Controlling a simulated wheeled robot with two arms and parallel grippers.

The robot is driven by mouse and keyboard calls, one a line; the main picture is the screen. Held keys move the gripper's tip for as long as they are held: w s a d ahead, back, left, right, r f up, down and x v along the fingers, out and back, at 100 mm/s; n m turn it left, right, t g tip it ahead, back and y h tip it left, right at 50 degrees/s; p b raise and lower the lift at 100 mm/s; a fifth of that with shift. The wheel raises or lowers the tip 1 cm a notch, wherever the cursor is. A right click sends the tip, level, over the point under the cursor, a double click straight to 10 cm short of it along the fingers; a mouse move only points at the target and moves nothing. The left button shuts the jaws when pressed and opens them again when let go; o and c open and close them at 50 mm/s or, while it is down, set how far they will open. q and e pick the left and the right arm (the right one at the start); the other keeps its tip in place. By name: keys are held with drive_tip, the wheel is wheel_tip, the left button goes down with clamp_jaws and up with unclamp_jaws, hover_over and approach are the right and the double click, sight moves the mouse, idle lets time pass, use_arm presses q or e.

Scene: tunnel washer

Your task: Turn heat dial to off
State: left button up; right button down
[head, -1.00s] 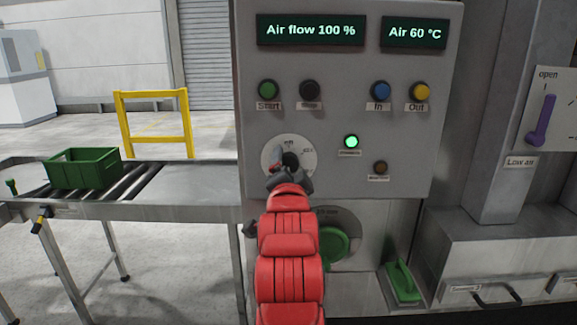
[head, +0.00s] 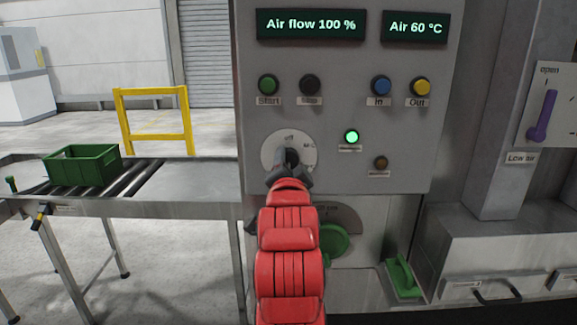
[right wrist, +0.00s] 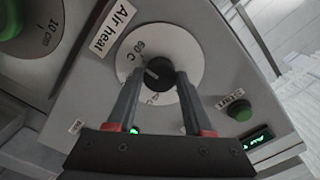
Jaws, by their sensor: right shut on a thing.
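The heat dial is a pale round plate (head: 270,147) on the grey control panel, with "off" at its top in the head view. Its black knob (right wrist: 159,75) shows in the right wrist view, under the "Air heat" label, with a white pointer line on the side toward the 60 °C mark. My right gripper (head: 290,164) is at the dial, its two fingers on either side of the knob and shut on it. The gripper hides the lower part of the dial in the head view. My left gripper is not in view.
Displays above read "Air flow 100 %" and "Air 60 °C" (head: 414,28). Start (head: 268,85), Stop, In and Out buttons sit above the dial. A lit green lamp (head: 351,137) is to its right. A green round knob (head: 333,240) is below, behind my arm.

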drive_tip(key=n+b, duration=0.2)
drive_tip(key=n, duration=0.1)
drive_tip(key=shift+f, duration=0.2)
drive_tip(key=n+b, duration=0.1)
drive_tip(key=n, duration=0.2)
drive_tip(key=shift+n, duration=0.3)
drive_tip(key=n, duration=0.3)
drive_tip(key=shift+r+n, duration=0.1)
drive_tip(key=shift+n, duration=0.3)
drive_tip(key=n+p, duration=0.2)
drive_tip(key=n, duration=0.2)
drive_tip(key=shift+r, duration=0.1)
drive_tip(key=n+p, duration=0.4)
drive_tip(key=n, duration=0.1)
drive_tip(key=shift+n, duration=0.4)
drive_tip(key=n+p, duration=0.4)
drive_tip(key=shift+d+r+n, duration=0.1)
drive_tip(key=shift+r+n, duration=0.05)
drive_tip(key=shift+n, duration=0.15)
drive_tip(key=n+p, duration=0.6)
drive_tip(key=shift+n+p, duration=1.8)
drive_tip(key=shift+n, duration=0.4)
drive_tip(key=shift+f, duration=0.2)
